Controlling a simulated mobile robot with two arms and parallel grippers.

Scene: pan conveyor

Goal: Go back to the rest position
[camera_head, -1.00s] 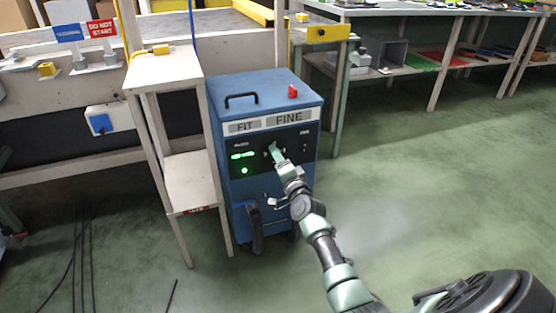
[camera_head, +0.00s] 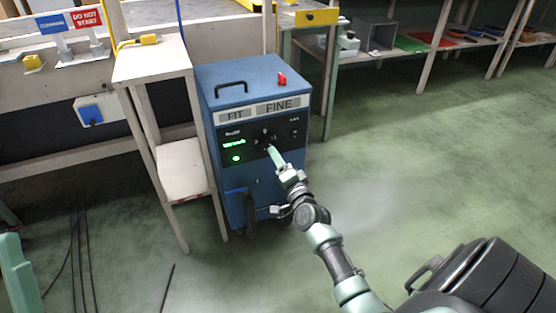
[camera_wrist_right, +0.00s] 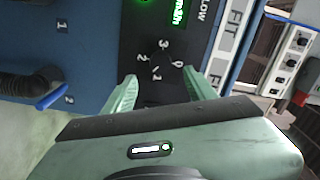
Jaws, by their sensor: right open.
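My right gripper (camera_head: 275,156) is in front of the black control panel of the blue machine (camera_head: 250,88) marked "FIT" and "FINE". In the right wrist view the right gripper (camera_wrist_right: 160,95) has its two green fingers spread wide with nothing between them. A rotary dial with numbers (camera_wrist_right: 158,66) lies on the panel just beyond the fingers. Green lit displays (camera_head: 234,143) glow on the panel's left side. A small part of my own green body or arm shows at the left edge of the head view; my left gripper is not seen.
A narrow white stand (camera_head: 158,62) is close on the machine's left. A workbench with shelves (camera_head: 345,12) stands behind right. A dark hose (camera_head: 250,210) hangs low on the machine's front. Cables (camera_head: 80,250) lie on the floor at left.

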